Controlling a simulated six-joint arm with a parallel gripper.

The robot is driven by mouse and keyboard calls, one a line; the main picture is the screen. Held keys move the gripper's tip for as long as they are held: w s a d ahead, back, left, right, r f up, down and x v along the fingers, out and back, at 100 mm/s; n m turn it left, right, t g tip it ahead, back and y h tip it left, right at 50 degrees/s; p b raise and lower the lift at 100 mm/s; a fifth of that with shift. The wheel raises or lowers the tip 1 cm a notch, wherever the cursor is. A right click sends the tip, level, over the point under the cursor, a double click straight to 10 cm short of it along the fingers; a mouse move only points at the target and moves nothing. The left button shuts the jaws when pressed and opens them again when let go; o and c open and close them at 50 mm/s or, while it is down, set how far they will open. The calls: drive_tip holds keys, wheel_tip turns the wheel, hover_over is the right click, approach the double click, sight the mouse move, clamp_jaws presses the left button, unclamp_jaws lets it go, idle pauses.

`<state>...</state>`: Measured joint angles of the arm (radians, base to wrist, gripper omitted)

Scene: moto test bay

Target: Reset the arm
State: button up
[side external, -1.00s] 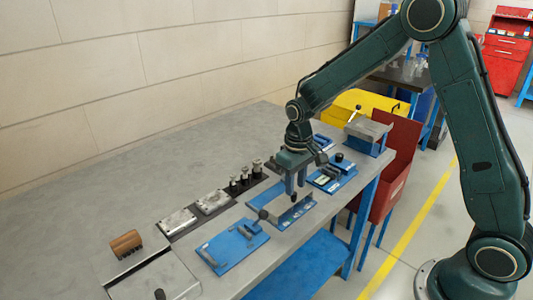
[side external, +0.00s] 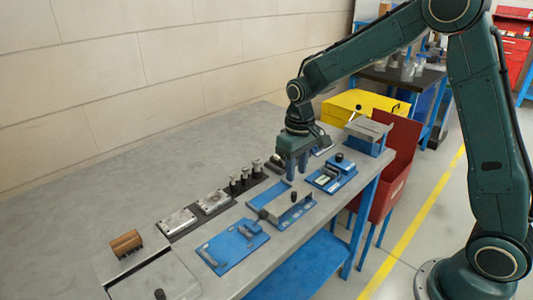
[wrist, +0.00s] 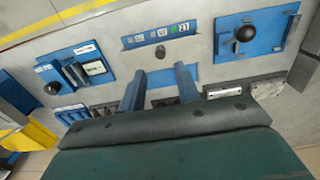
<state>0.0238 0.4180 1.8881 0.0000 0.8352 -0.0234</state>
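My gripper (side external: 297,174) hangs above the workbench (side external: 130,165), fingers pointing down, over the row of blue fixtures. In the wrist view its two blue fingers (wrist: 160,75) stand apart with nothing between them. A blue plate with a metal bracket and dark knob (side external: 283,210) lies below and in front of it. A blue fixture with a dark block (side external: 332,174) sits to its right. In the wrist view a blue strip with small labels (wrist: 135,42) lies ahead of the fingertips, with knobbed blue fixtures on the left (wrist: 92,52) and right (wrist: 275,42).
Another blue plate (side external: 225,255) lies nearer the camera. Metal blocks (side external: 177,221), black-based posts (side external: 244,180) and brown cylinders (side external: 126,243) line the bench. A red bin (side external: 378,170) and yellow case (side external: 350,107) stand beyond. The bench's wall side is clear.

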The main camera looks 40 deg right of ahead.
drive_tip(key=s+r+t, duration=0.2)
drive_tip(key=s+r, duration=0.7)
drive_tip(key=r, duration=0.2)
drive_tip(key=s+r+t, duration=0.1)
drive_tip(key=s+r, duration=0.1)
drive_tip(key=s, duration=0.6)
drive_tip(key=s+a+r+t, duration=0.1)
drive_tip(key=s+r+t, duration=0.1)
drive_tip(key=s, duration=0.6)
drive_tip(key=shift+t, duration=0.3)
drive_tip(key=shift+w, duration=0.1)
